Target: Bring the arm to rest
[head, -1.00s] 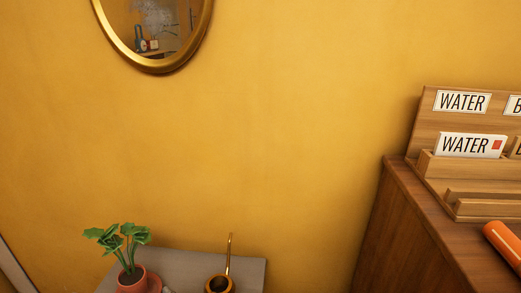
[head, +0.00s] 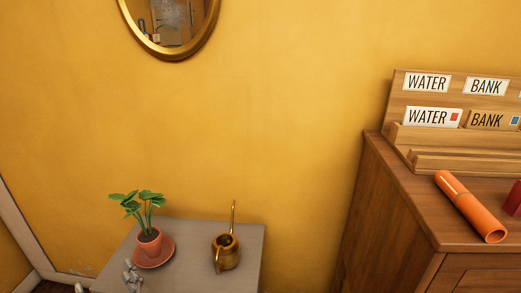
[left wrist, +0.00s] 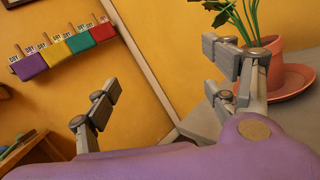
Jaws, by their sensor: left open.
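My left gripper (left wrist: 160,88) is open and empty, its two grey fingers spread apart in the left wrist view. In the head view its fingertips (head: 131,276) just show at the bottom edge, in front of the potted plant. The plant in its terracotta pot (head: 149,242) stands upright on a saucer on the grey table (head: 190,270). In the left wrist view the pot (left wrist: 290,62) is behind the right-hand finger; I cannot tell whether they touch. My right gripper is not in view.
A brass watering can (head: 226,254) stands on the table, right of the plant. A wooden cabinet (head: 385,225) at right bears a letter rack (head: 420,139) and an orange tube (head: 470,207). A round mirror (head: 172,54) hangs above. Coloured wall bins (left wrist: 64,50) show in the wrist view.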

